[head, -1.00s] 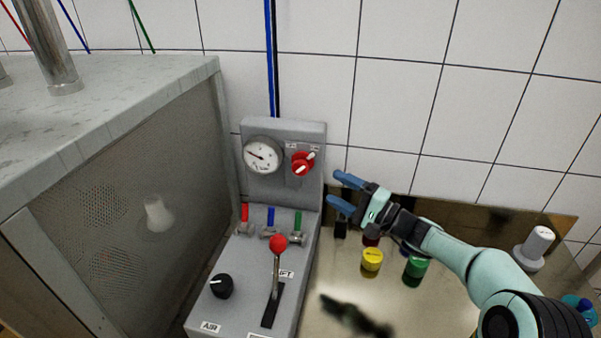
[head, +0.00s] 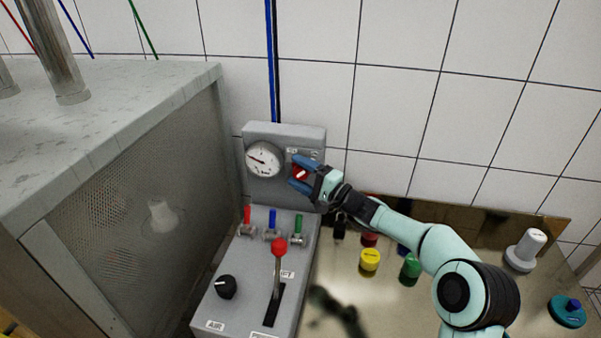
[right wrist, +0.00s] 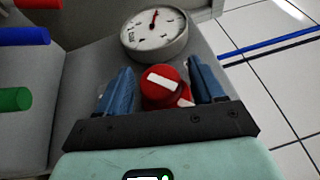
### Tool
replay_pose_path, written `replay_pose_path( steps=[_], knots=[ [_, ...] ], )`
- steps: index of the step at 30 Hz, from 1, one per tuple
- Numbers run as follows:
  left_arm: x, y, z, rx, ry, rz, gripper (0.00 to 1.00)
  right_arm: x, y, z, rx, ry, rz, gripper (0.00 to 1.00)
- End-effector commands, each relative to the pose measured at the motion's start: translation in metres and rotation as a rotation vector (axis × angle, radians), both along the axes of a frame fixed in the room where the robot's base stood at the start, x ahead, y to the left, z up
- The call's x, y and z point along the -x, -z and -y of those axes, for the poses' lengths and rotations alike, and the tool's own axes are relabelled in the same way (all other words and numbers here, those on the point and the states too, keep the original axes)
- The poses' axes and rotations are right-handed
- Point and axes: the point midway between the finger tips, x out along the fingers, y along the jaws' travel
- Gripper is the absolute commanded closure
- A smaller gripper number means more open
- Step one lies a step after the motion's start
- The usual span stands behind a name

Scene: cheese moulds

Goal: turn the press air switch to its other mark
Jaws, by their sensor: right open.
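A red rotary knob (head: 300,173) with a white bar sits on the upright grey panel, right of the gauge. In the right wrist view the red knob (right wrist: 152,97) is between my two blue fingers, with a visible gap on each side; its white bar lies aslant. My right gripper (head: 293,171) is open around it; it also shows in the right wrist view (right wrist: 163,84). Small labels above the knob are partly hidden and unreadable. A black knob (head: 227,288) with a white pointer is lower on the box, near an "AIR" label (head: 215,325). My left gripper is not in view.
The gauge (head: 264,159) is close beside the fingers. A red-topped lever (head: 280,247) and red, blue and green valve handles (head: 272,217) stand below. Yellow (head: 370,259) and green (head: 410,266) capped items lie on the metal surface at right. A perforated grey cabinet is left.

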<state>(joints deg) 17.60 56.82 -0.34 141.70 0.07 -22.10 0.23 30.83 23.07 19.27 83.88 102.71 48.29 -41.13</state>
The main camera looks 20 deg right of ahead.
Motion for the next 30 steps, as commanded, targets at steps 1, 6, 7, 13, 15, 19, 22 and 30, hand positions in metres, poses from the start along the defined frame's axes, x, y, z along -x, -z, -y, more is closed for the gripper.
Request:
replay_pose_path(
  steps=[1, 6, 7, 13, 15, 19, 22, 30],
  knots=[
    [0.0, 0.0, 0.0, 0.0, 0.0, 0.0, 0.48, 0.0, 0.0, 0.0, 0.0, 0.0, 0.0, 0.42],
    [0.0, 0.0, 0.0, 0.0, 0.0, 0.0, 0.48, 0.0, 0.0, 0.0, 0.0, 0.0, 0.0, 0.83],
    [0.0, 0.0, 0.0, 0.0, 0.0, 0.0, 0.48, 0.0, 0.0, 0.0, 0.001, 0.0, 0.0, 0.82],
    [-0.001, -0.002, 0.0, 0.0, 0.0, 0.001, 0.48, 0.0, -0.001, 0.0, 0.015, 0.001, -0.009, 0.82],
    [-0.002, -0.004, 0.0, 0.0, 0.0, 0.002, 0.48, 0.0, -0.002, 0.0, 0.032, 0.0, -0.019, 0.82],
    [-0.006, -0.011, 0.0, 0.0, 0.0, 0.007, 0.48, 0.0, -0.004, 0.0, 0.079, 0.0, -0.052, 0.82],
    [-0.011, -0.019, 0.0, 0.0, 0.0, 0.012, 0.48, 0.0, -0.006, 0.0, 0.133, 0.0, -0.092, 0.82],
    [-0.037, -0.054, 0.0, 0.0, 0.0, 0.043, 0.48, -0.002, -0.011, 0.0, 0.326, 0.001, -0.235, 0.82]
  ],
)
